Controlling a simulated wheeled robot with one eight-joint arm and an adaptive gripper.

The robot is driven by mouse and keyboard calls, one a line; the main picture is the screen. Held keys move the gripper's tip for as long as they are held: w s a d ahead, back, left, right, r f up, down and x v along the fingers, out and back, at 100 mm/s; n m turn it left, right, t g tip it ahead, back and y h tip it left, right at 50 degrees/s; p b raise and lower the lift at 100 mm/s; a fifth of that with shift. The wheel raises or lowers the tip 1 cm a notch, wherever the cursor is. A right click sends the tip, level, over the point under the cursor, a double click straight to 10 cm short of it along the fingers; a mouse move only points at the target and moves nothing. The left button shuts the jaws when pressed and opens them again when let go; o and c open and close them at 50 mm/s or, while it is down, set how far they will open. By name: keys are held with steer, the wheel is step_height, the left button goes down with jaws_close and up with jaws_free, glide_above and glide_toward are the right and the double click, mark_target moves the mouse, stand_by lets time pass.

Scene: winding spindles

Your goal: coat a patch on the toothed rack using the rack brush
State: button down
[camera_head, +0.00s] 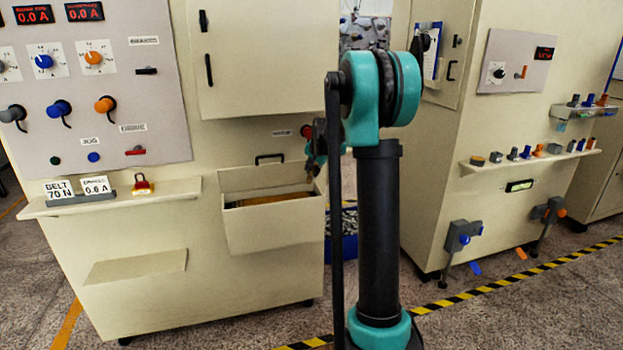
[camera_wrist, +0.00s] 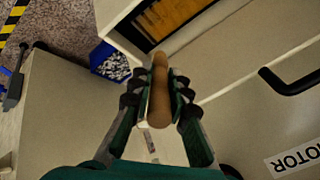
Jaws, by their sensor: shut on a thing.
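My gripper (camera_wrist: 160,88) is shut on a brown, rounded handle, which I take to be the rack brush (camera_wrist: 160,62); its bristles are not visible. In the head view my gripper is mostly hidden behind my arm, near the right end of an open drawer. The drawer (camera_head: 270,231) stands out from the left cabinet. Inside it lies an orange-brown surface (camera_head: 275,199), which also shows with dark edging in the wrist view (camera_wrist: 172,16). I cannot tell whether this is the toothed rack; no teeth are clear.
The left cabinet (camera_head: 262,60) has knobs, a shelf (camera_head: 110,196) and a black handle (camera_head: 270,157) above the drawer. A blue bin (camera_head: 343,232) stands on the floor behind my arm. Another cabinet (camera_head: 425,175) stands right. Floor shows in front, with striped tape (camera_head: 490,287).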

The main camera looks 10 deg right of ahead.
steer(key=shift+r, duration=1.95)
